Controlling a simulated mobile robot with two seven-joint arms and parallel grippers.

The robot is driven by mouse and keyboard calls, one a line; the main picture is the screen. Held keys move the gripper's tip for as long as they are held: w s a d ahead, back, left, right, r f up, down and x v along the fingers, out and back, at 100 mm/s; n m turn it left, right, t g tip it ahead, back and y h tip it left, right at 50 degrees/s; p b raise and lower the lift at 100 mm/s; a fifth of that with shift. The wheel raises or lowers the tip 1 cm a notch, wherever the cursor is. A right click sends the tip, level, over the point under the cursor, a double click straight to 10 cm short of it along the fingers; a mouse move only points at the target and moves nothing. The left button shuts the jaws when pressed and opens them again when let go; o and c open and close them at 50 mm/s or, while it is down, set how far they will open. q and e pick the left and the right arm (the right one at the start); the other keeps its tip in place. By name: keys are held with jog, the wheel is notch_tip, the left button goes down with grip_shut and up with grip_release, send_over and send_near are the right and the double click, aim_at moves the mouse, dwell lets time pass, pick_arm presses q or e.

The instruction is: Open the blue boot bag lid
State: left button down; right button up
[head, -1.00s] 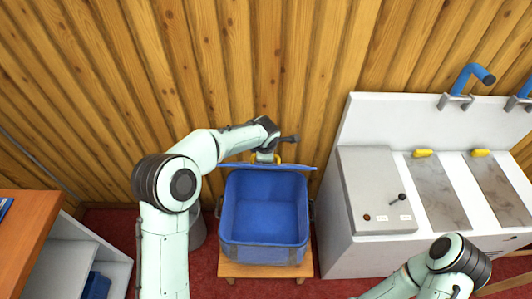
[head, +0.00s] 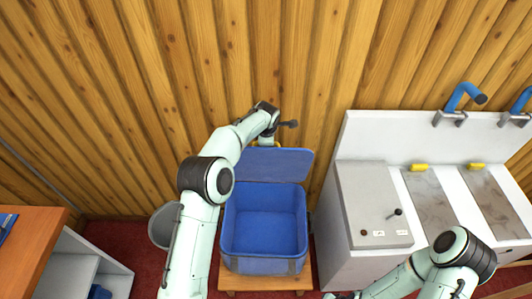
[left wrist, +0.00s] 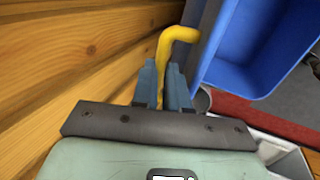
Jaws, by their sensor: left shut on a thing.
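The blue boot bag (head: 264,222) stands open on a small wooden stand, its empty inside showing in the head view. Its lid (head: 275,165) is raised along the back edge and leans back toward the wooden wall, with its broad face in view. My left gripper (head: 266,144) is at the lid's far edge. In the left wrist view, my left gripper (left wrist: 163,70) is shut on a yellow bent handle (left wrist: 178,36), with the blue bag (left wrist: 262,45) beyond it. Only part of my right arm shows at the bottom right; its gripper is not visible.
A white sink unit (head: 345,220) stands close on the bag's right. A grey bin (head: 162,226) is on its left, and an orange-topped cabinet (head: 30,240) is at far left. The wooden wall (head: 220,60) is close behind the lid.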

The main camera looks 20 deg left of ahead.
pick_arm(q)
jog(key=shift+w+a+r, duration=0.1)
jog(key=shift+w+a, duration=0.05)
jog(key=shift+w, duration=0.25)
pick_arm(e)
jog(key=shift+s, duration=0.5)
pick_arm(q)
jog(key=shift+w, duration=0.15)
pick_arm(e)
jog(key=shift+w, duration=0.1)
pick_arm(q)
jog(key=c, duration=1.1)
grip_release()
jog(key=b+v, duration=0.1)
jog(key=v, duration=1.2)
jog(key=shift+s+r, duration=0.1)
jog(key=shift+s, duration=0.15)
pick_arm(e)
jog(key=shift+s+f, duration=0.75)
jog(key=shift+s, duration=0.15)
